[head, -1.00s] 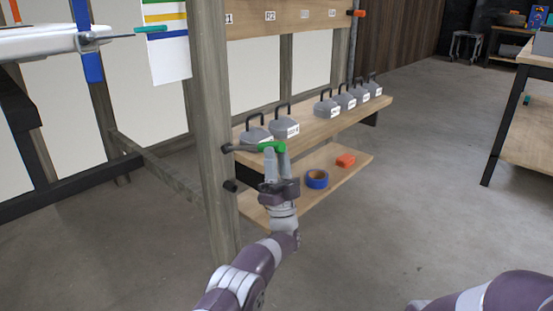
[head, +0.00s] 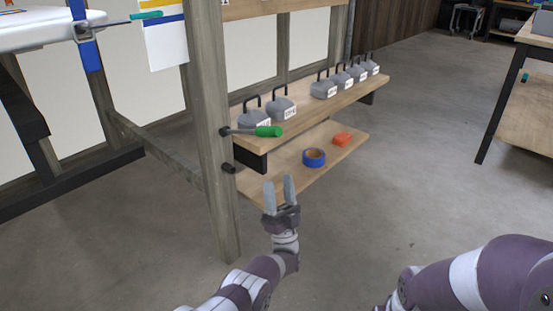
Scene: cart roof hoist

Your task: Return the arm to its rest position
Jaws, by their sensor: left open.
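My left gripper (head: 279,190) is open and empty, its two grey fingers pointing up and apart. It is in front of and below a lever with a green handle (head: 268,131) fixed to the wooden post (head: 212,130), with a clear gap between them in the picture. The lever sticks out to the right, about level. My right arm (head: 480,280) shows at the lower right; its gripper is out of view.
A wooden shelf (head: 300,121) holds several grey weights with black handles. A bench (head: 521,100) stands at the right. The floor (head: 400,190) between is clear.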

